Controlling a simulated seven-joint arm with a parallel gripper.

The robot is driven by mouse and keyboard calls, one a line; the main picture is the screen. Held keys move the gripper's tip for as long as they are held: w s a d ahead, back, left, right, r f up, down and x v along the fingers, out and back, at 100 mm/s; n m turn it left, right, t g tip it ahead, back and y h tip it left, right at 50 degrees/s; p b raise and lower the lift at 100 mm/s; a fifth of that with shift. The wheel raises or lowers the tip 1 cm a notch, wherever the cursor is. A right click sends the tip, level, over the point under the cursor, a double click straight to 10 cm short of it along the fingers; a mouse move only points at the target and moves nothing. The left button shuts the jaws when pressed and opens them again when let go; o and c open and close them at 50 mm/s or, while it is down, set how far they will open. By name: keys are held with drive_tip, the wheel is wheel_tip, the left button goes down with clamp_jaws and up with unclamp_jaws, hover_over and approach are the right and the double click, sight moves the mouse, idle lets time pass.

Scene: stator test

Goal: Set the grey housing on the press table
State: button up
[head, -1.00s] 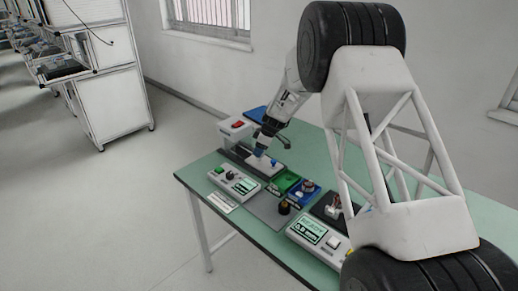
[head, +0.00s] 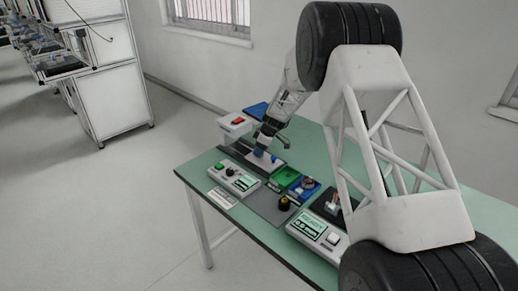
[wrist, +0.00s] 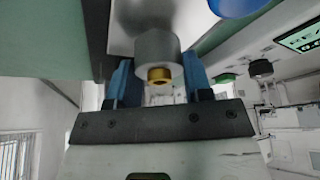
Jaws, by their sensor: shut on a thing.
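The grey housing (wrist: 158,48) is a short grey cylinder with a brass-coloured ring at its near end, seen in the wrist view. My gripper (wrist: 155,85) has its blue fingers shut on either side of it. A pale metal plate (wrist: 122,38) shows just beyond the housing; I take it as the press table. I cannot tell whether the housing touches it. In the head view my gripper (head: 260,150) is low over this pale plate at the back left of the green bench, and the housing is hidden there.
A white unit with a red top (head: 236,122) stands behind the plate. A blue knob (head: 274,158) is close to my gripper. A green tray (head: 286,177), a blue tray (head: 304,189) and a control box with a green button (head: 232,178) sit nearby.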

drive_tip(key=shift+f, duration=0.35)
idle(0.6)
drive_tip(key=o, duration=1)
drive_tip(key=shift+r, duration=0.1)
drive_tip(key=shift+v, duration=3.8)
